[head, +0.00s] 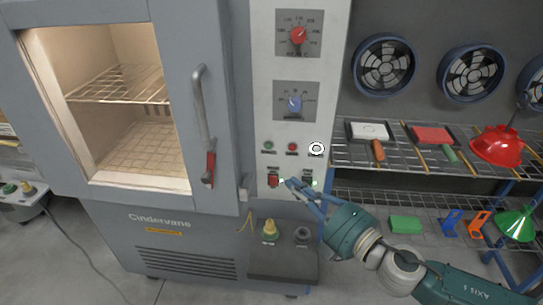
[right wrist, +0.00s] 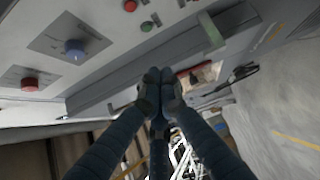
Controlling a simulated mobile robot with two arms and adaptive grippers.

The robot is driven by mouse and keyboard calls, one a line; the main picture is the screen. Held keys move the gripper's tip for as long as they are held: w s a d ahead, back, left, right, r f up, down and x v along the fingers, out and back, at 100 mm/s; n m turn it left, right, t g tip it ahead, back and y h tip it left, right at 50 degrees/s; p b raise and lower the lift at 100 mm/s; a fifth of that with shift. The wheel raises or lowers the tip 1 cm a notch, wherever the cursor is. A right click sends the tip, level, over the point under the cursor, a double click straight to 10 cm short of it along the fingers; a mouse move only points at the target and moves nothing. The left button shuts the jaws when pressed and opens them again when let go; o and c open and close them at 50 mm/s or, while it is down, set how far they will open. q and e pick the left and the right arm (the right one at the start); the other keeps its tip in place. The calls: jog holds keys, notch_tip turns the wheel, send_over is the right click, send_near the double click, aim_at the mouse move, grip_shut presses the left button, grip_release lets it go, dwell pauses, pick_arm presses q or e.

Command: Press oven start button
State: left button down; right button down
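The grey oven (head: 170,205) has a light control panel (head: 262,100) on its right. On the panel are a green button (head: 269,146), a red button (head: 292,147) and a white ring-shaped item (head: 316,148). Below them are a red switch (head: 273,181) and a dark switch (head: 308,181). My right gripper (head: 291,184) is at the panel's lower part, its tips between these two switches in the picture; contact cannot be told. In the right wrist view its fingertips (right wrist: 158,78) are together and empty, with a green button (right wrist: 147,26) and red button (right wrist: 130,6) beyond. My left gripper is out of view.
A red knob (head: 298,35) and a blue knob (head: 295,104) sit higher on the panel. The oven handle (head: 203,110) stands out left of it. A wire shelf (head: 400,159) with a red funnel (head: 497,146) and other items is at the right.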

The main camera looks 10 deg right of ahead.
jog(key=p, duration=0.4)
send_near(268, 146)
jog(key=w+a, duration=0.4)
jog(key=a, duration=0.1)
jog(key=shift+w+d+f, duration=0.3)
jog(key=shift+w+f, duration=0.05)
jog(key=shift+w, duration=0.25)
